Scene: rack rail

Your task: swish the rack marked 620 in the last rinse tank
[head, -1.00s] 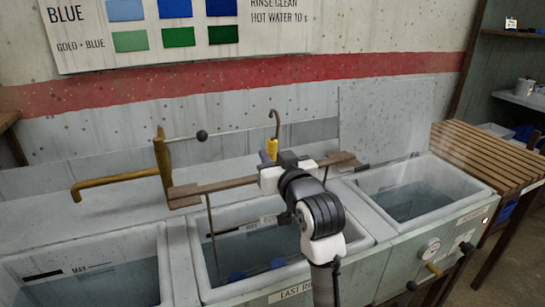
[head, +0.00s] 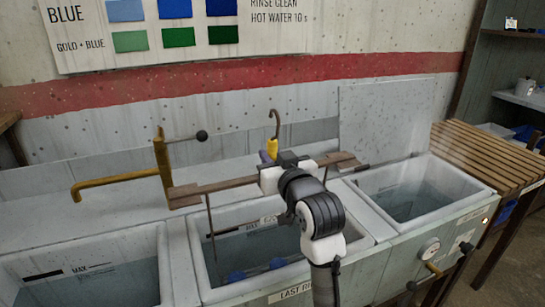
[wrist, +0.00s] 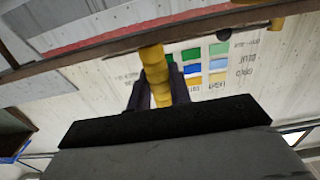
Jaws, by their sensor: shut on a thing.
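The rack is a brown wooden bar (head: 225,185) with a metal hook on top and a thin rod hanging down at its left. My gripper (head: 284,165) is shut on its yellow grip (head: 272,146), which also shows between the dark fingers in the wrist view (wrist: 155,70). The bar is above the last rinse tank (head: 205,262), the middle one, labelled "LAST RI…". The rod reaches down into this tank. Blue pieces (head: 237,277) show low in the tank, at or in the water. A pale tag under the bar is partly hidden by my arm; I cannot read its number surely.
Other tanks with water stand at the left (head: 110,285) and right (head: 425,195). A brass tap (head: 120,180) and a rod with a black knob stand behind at the left. A slatted wooden bench (head: 495,155) is at the right.

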